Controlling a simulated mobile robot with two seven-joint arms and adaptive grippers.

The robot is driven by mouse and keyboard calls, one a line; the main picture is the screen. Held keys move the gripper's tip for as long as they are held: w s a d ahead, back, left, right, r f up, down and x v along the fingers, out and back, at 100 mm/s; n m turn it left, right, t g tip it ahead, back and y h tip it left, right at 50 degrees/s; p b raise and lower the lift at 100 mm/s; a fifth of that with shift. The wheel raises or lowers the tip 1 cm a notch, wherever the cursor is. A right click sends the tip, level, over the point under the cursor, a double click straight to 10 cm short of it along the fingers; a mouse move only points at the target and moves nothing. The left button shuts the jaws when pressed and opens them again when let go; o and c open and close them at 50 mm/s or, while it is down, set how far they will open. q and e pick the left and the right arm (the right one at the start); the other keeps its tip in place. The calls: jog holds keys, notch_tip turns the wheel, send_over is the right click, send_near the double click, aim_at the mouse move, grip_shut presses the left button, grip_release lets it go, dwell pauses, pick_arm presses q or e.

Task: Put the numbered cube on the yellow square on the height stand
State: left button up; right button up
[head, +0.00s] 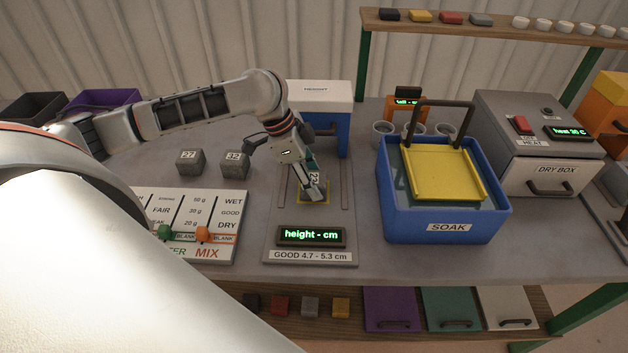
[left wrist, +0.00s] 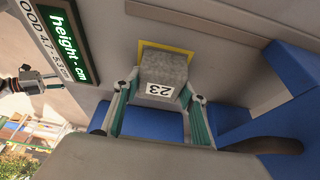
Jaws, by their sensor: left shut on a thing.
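The grey numbered cube (left wrist: 161,82), labelled 23, is between the fingers of my left gripper (left wrist: 158,112), which is shut on it. In the head view the cube (head: 314,179) is partly hidden by the gripper (head: 311,180). The cube is over the yellow square (head: 325,198) on the height stand (head: 341,222), and the yellow edge (left wrist: 188,56) shows around its far end in the left wrist view. I cannot tell whether the cube touches the square. The stand's display (head: 311,236) reads "height - cm". What looks like my right gripper (left wrist: 32,82) shows small at the left wrist view's edge.
Two grey cubes, 27 (head: 190,162) and 32 (head: 234,164), stand left of the stand. A blue-and-white HEIGHT block (head: 319,93) is behind it.

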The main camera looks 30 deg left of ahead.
jog(key=shift+r, duration=0.15)
pick_arm(q)
jog(key=o, duration=1.2)
jog(key=shift+c, duration=0.2)
jog(key=shift+o, duration=1.3)
pick_arm(e)
jog(key=shift+w+r, duration=0.15)
jog(key=shift+r, duration=0.15)
pick_arm(q)
jog(key=shift+r, duration=0.3)
jog(key=p+v, duration=0.2)
jog(key=v, duration=0.9)
jog(key=shift+s+a+r, duration=0.15)
jog(key=shift+s+r, duration=0.05)
pick_arm(e)
jog(key=shift+d+r, duration=0.4)
jog(key=shift+d, duration=0.05)
jog(key=shift+s+a, duration=0.2)
jog(key=shift+s, duration=0.05)
